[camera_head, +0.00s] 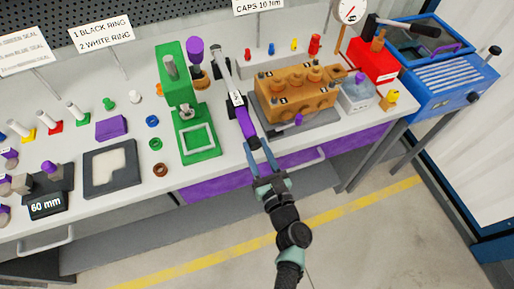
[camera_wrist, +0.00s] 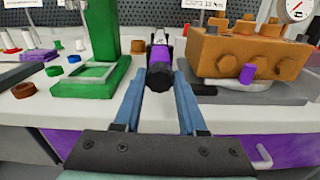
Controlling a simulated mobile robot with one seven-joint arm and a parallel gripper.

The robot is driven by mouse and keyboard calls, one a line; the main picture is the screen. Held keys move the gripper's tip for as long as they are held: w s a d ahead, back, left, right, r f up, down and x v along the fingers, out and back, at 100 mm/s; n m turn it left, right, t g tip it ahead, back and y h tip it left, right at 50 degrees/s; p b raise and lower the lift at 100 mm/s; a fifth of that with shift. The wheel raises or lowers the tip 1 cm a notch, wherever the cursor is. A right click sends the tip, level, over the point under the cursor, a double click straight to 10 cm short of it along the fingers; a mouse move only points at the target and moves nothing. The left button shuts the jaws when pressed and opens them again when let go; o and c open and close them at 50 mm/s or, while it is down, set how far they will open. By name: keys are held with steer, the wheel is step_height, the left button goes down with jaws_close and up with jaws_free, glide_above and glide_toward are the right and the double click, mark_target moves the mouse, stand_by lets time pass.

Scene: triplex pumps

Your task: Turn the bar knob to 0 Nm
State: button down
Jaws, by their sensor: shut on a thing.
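A long wrench-like bar tool (camera_head: 227,70) has a grey shaft with a small white label and a purple handle (camera_head: 245,124). It lies between the green press and the orange block, with its handle toward the table's front edge. My gripper (camera_head: 257,147) is at the handle's near end, its blue fingers on either side. In the wrist view the purple handle (camera_wrist: 160,76) points at me with its dark round end, between the fingers of my gripper (camera_wrist: 160,88). My gripper is shut on this end. Any scale on the tool is too small to read.
A green press (camera_head: 197,135) stands left of the tool. An orange pump block (camera_head: 295,98) on a grey base is close on the right. A pressure gauge (camera_head: 349,11), a red box (camera_head: 373,62) and a blue machine (camera_head: 430,85) are farther right. The floor in front is free.

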steer(key=shift+f, duration=0.15)
steer(key=n+b, duration=0.3)
steer(key=n, duration=0.1)
steer(key=shift+f+b, duration=0.15)
steer(key=shift+b, duration=0.2)
steer(key=n+b, duration=0.3)
steer(key=n, duration=0.1)
steer(key=shift+a+b, duration=0.1)
steer(key=shift+b, duration=0.3)
steer(key=n+b, duration=0.3)
steer(key=n, duration=0.1)
steer(key=shift+n+b, duration=0.3)
steer(key=shift+b, duration=0.05)
steer(key=shift+n+b, duration=1)
steer(key=shift+n, duration=0.3)
steer(key=shift+r, duration=0.2)
steer(key=shift+c, duration=2.3)
jaws_free()
